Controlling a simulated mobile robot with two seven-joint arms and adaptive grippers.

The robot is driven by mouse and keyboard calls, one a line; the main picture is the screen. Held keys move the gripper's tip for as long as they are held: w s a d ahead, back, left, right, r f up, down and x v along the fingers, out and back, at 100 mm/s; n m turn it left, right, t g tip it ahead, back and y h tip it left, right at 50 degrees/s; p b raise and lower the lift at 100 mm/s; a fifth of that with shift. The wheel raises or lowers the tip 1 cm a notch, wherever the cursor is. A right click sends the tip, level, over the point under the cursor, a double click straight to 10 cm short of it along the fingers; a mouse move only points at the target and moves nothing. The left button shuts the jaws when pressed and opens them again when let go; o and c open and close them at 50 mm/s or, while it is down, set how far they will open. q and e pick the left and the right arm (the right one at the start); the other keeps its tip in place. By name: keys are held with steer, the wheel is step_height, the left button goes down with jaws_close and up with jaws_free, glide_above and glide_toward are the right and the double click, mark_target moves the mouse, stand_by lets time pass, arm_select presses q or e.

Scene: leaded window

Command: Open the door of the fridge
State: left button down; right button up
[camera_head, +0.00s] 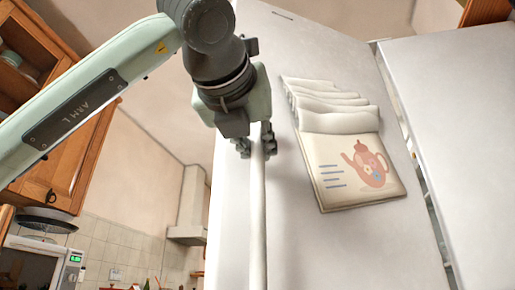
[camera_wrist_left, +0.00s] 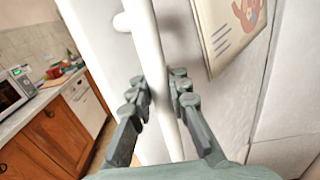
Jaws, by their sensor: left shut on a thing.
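The white fridge door (camera_head: 310,245) fills the middle of the head view. Its long white bar handle (camera_head: 258,220) runs down the front near the left edge. My left gripper (camera_head: 257,145) is at the upper part of the handle, with a finger on each side, shut on it. In the left wrist view, the handle (camera_wrist_left: 150,50) passes between the fingers of the gripper (camera_wrist_left: 158,95). My right gripper is not in view. I cannot tell for sure whether the door is ajar.
A white panel (camera_head: 460,110) lies beyond a narrow gap at right. Wooden cabinets (camera_head: 60,160) and a microwave (camera_head: 35,265) are at left.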

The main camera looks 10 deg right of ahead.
arm_select(q)
steer(key=shift+a, duration=0.25)
steer(key=c, duration=1.4)
jaws_free()
steer(key=shift+a+r, duration=0.1)
steer(key=shift+a, duration=0.05)
steer(key=shift+s, duration=0.25)
steer(key=v, duration=1.1)
steer(key=shift+s+a, duration=0.1)
steer(key=shift+s, duration=0.15)
